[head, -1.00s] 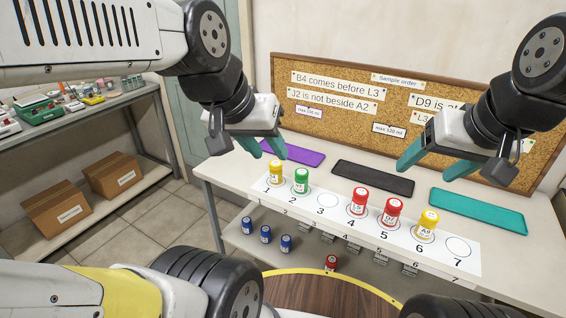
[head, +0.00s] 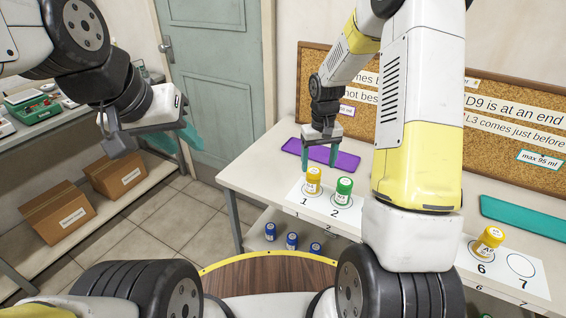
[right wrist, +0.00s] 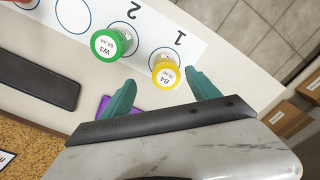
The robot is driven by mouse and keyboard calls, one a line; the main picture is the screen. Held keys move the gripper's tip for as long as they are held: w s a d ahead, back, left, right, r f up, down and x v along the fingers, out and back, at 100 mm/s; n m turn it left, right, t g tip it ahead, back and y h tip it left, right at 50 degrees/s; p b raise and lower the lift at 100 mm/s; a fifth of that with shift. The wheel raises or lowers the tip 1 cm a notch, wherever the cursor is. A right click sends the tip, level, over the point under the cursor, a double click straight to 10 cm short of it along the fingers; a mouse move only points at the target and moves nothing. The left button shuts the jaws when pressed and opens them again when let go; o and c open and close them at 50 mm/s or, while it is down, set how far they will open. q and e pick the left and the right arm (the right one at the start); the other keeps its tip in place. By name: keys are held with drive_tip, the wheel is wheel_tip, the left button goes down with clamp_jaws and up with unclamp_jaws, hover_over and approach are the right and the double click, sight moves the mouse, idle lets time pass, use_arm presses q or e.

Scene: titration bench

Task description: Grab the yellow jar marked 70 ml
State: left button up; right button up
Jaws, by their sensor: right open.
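A yellow jar (head: 313,181) stands upright on circle 1 of the white numbered strip (head: 284,193). In the right wrist view its yellow lid (right wrist: 166,73) reads B4 with small print that looks like 70 ml. My right gripper (head: 319,158) is open and empty, just behind this jar and over the purple mat. In the right wrist view the jar appears between and ahead of the two teal fingers, not gripped. Another yellow jar (head: 488,241), label A9, stands on circle 6. My left gripper (head: 179,140) is open and empty, off the table's left side.
A green-lidded jar (head: 343,190) stands on circle 2, close to the yellow jar. My right forearm hides the strip's middle. A purple mat (head: 345,161) and a teal mat (head: 525,216) lie behind the strip. Several blue jars (head: 292,241) sit on a lower shelf.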

sight(313, 181)
drive_tip(key=shift+w+a+f, duration=0.25)
drive_tip(key=shift+f, duration=0.25)
drive_tip(key=shift+w+a+f, duration=0.2)
drive_tip(key=shift+a+f, duration=0.05)
drive_tip(key=shift+f, duration=0.2)
wheel_tip(313, 181, down, 7)
drive_tip(key=shift+f, duration=0.1)
drive_tip(key=c, duration=1.5)
